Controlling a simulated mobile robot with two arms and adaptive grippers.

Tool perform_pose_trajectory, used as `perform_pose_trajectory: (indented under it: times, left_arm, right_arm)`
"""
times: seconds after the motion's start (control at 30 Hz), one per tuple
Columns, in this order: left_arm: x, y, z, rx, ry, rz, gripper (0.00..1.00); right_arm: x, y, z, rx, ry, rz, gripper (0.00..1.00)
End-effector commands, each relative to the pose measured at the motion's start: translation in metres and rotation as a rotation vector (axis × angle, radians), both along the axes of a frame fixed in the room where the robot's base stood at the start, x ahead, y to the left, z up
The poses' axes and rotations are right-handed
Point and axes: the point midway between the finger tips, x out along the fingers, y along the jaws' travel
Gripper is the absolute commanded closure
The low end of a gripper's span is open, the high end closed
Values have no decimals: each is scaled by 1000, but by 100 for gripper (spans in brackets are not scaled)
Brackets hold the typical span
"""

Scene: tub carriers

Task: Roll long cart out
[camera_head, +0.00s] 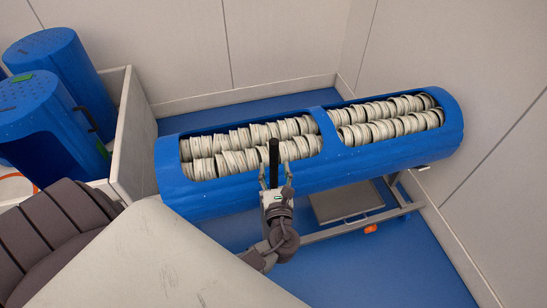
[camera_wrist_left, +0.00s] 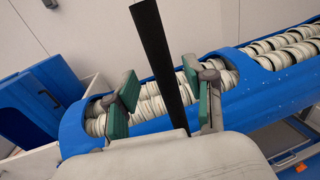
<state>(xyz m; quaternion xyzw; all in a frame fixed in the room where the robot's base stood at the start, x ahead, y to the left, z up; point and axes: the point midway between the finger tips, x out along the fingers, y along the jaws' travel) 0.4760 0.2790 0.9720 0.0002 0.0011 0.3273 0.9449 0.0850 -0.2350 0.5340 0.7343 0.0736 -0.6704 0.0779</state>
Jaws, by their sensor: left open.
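The long cart (camera_head: 235,197) carries a blue trough-shaped tub with two openings, filled with rows of pale ringed rolls (camera_head: 380,118). It stands along the wall on a grey frame with a lower shelf. It also shows in the left wrist view (camera_wrist_left: 250,88). My left gripper (camera_head: 274,172) is open at the near side of the tub, in front of its left opening. In the left wrist view its green-padded fingers (camera_wrist_left: 163,103) stand apart. A black upright bar (camera_wrist_left: 160,50) shows between them; I cannot tell whether they touch it. My right gripper is not in view.
Blue cylindrical tubs (camera_head: 45,125) stand at the left behind a pale low wall (camera_head: 133,140). Grey walls close off the back and right. An orange part (camera_head: 371,229) shows low on the cart frame. Blue floor (camera_head: 400,260) is clear in front.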

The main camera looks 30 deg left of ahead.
Motion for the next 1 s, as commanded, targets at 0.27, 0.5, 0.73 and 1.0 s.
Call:
perform_pose_trajectory:
  times: [0.27, 0.5, 0.73, 1.0]
  left_arm:
    - [-40, -31, -1, -2, 2, 0, 46]
    - [-50, -39, 0, -1, 0, 0, 46]
    - [-50, -39, 0, -1, -1, 0, 46]
    - [-50, -39, -4, -9, 5, -2, 46]
  right_arm:
    - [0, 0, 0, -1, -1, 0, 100]
    - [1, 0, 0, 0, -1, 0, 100]
    - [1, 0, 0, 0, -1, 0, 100]
    - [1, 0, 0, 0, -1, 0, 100]
